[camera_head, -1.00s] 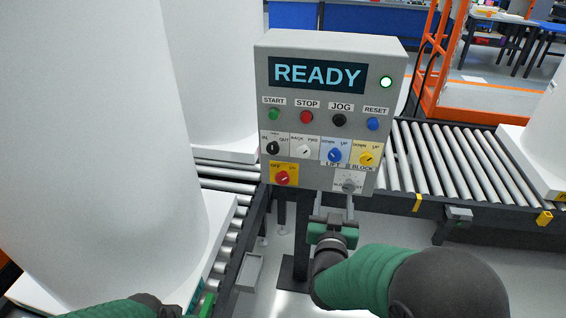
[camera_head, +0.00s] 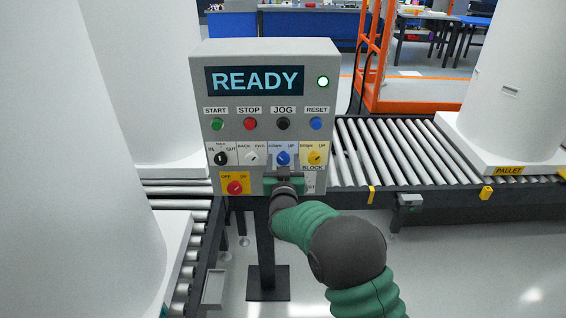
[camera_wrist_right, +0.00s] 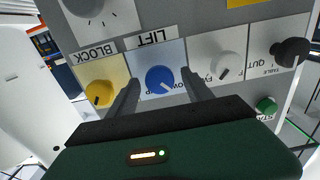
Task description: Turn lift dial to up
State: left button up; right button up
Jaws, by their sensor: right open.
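The lift dial (camera_head: 283,158) is a blue knob on the control box, labelled DOWN and UP, between a white dial and a yellow dial. In the right wrist view the panel is upside down, and the blue lift dial (camera_wrist_right: 160,79) has a pale mark pointing to the lower right. My right gripper (camera_head: 284,172) is in front of the panel, just below the dial. In the right wrist view my right gripper (camera_wrist_right: 160,86) is open, one finger on each side of the dial, with nothing held. Contact cannot be told. My left gripper is not in view.
The control box (camera_head: 263,60) reads READY and has a lit green lamp. The yellow block dial (camera_head: 316,158) and white dial (camera_head: 251,158) flank the lift dial closely. A red-on-yellow switch (camera_head: 235,187) sits below. Roller conveyors (camera_head: 400,155) and large white cylinders (camera_head: 515,80) stand around.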

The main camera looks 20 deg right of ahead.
jog(key=shift+c, duration=0.5)
grip_shut()
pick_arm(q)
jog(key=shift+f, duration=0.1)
